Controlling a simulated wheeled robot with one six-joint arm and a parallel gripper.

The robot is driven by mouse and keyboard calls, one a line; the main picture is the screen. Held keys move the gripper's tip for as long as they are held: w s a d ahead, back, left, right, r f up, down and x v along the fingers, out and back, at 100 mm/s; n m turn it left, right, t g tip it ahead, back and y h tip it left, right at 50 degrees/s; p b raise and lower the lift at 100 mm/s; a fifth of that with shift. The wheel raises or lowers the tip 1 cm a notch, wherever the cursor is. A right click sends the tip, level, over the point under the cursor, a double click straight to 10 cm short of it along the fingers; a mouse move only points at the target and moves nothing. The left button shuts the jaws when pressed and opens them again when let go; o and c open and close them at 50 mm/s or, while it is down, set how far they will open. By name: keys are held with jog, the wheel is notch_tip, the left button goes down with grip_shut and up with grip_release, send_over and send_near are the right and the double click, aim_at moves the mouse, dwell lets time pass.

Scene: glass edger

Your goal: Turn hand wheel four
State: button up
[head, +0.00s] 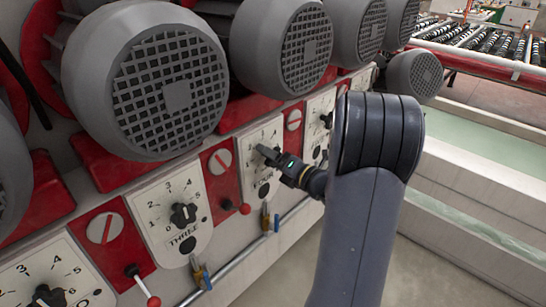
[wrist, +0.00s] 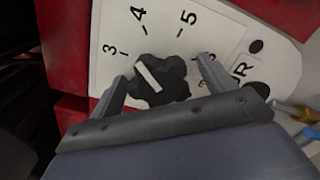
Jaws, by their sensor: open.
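Hand wheel four is a black lobed knob (wrist: 162,78) with a white pointer bar, on a white dial plate (wrist: 105,75) with visible numbers 3, 4 and 5 and the letters "UR". The bar slants toward the upper left, roughly toward the 3 in the wrist view. My gripper (wrist: 163,84) is open, with one finger on each side of the knob; whether they touch it is unclear. In the head view my gripper (head: 272,158) is at the fourth plate (head: 262,133) and hides the knob.
A dial marked "THREE" (head: 184,214) stands to the left. Grey motors (head: 145,80) jut out above the dials. Red-balled levers (head: 245,208) and yellow-blue valves (head: 266,218) stick out near the plates. Floor (head: 430,270) at lower right is clear.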

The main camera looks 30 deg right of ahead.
jog(key=shift+c, duration=0.6)
jog(key=c, duration=0.9)
jog(key=shift+f+n+b, duration=0.1)
jog(key=shift+n+b, duration=0.3)
jog(key=shift+b, duration=0.1)
